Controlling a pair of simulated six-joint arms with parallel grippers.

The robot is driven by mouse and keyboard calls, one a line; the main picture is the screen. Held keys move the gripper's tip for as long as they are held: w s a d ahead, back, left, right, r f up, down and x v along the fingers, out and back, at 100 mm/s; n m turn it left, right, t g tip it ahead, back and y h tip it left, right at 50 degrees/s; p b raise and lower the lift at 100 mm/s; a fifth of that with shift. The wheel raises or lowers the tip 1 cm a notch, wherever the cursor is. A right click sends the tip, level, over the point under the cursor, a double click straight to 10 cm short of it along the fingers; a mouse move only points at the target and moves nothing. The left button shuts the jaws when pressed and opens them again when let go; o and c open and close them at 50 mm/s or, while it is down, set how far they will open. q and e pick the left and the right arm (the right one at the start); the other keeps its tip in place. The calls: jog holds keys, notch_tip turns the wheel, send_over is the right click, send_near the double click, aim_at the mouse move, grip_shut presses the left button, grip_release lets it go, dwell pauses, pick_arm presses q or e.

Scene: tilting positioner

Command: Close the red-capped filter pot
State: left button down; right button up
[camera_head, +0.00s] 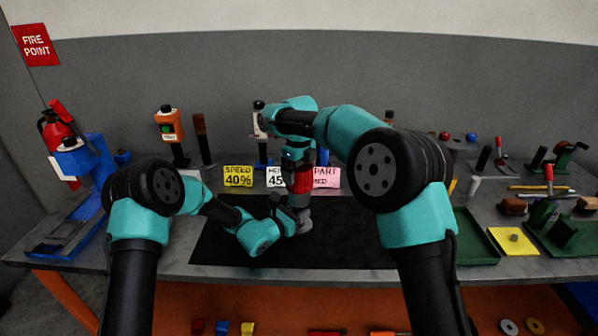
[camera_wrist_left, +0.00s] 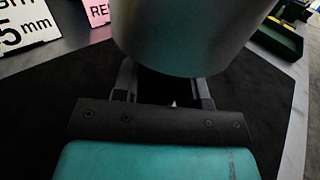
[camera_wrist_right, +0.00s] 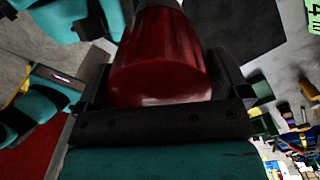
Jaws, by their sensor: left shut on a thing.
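The grey metal body of the filter pot (camera_wrist_left: 190,35) fills the top of the left wrist view, between the fingers of my left gripper (camera_wrist_left: 165,90). My left gripper is shut on it and holds it over the black mat, in the head view (camera_head: 292,219). The red cap (camera_wrist_right: 160,60) sits between the fingers of my right gripper (camera_wrist_right: 160,85) in the right wrist view. In the head view the red cap (camera_head: 303,181) is above the pot, below my right gripper. Whether the right fingers press on the cap is unclear. The joint between cap and pot is hidden.
The black mat (camera_head: 340,240) covers the bench middle. Sign cards (camera_head: 238,177) stand behind it. A blue fixture (camera_head: 85,160) and tray are at left. Green trays (camera_head: 472,238) and a yellow pad (camera_head: 513,241) are at right.

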jog(key=shift+o, duration=0.4)
jog(key=shift+r, duration=2.2)
jog(key=shift+n, duration=0.3)
